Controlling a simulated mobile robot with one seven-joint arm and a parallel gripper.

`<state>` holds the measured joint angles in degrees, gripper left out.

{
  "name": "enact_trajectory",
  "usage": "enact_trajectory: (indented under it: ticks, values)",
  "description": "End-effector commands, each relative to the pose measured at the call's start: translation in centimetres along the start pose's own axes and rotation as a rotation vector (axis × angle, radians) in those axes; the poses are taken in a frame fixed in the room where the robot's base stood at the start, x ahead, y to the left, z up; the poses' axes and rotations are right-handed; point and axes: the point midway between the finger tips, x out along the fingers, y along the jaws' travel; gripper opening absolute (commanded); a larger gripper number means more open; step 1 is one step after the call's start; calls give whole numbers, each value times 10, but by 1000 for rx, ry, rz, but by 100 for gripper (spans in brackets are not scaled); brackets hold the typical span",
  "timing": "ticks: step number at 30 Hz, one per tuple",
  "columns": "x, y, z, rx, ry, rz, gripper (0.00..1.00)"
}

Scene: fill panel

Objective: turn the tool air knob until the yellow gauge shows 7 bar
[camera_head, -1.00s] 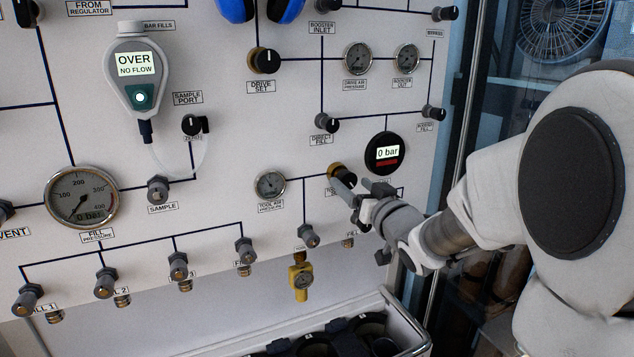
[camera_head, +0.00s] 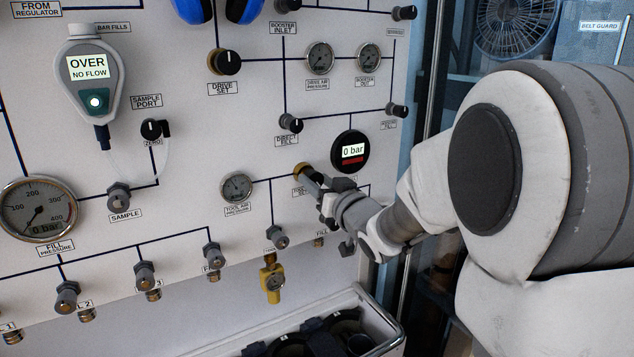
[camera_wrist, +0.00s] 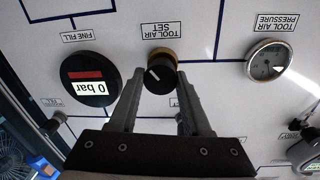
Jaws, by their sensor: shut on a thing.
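The tool air knob, a black knob on a brass collar (camera_wrist: 160,78), is labelled TOOL AIR SET in the upside-down wrist view. My gripper (camera_wrist: 160,86) has one finger on each side of it and is shut on it. In the head view the knob (camera_head: 300,171) is largely hidden by my gripper (camera_head: 313,183). The yellow gauge (camera_head: 274,283) hangs under an outlet at the panel's lower edge; its reading is too small to tell. The tool air pressure gauge (camera_head: 236,187) is left of the knob and also shows in the wrist view (camera_wrist: 268,62).
A round black display (camera_head: 350,151) reading 0 bar sits just right of the knob. The direct fill knob (camera_head: 290,123) is above. Several outlets line the panel's lower edge. A crate with a metal rail (camera_head: 380,345) stands below.

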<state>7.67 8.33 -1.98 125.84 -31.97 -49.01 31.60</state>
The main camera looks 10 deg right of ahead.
Motion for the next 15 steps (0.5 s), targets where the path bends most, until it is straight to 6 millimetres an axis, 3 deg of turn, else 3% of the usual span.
enact_trajectory:
  ticks: [5, 15]
  values:
    - [0, -1, -1, 52, -5, -1, 0]
    - [0, -1, -2, 357, -27, 2, 0]
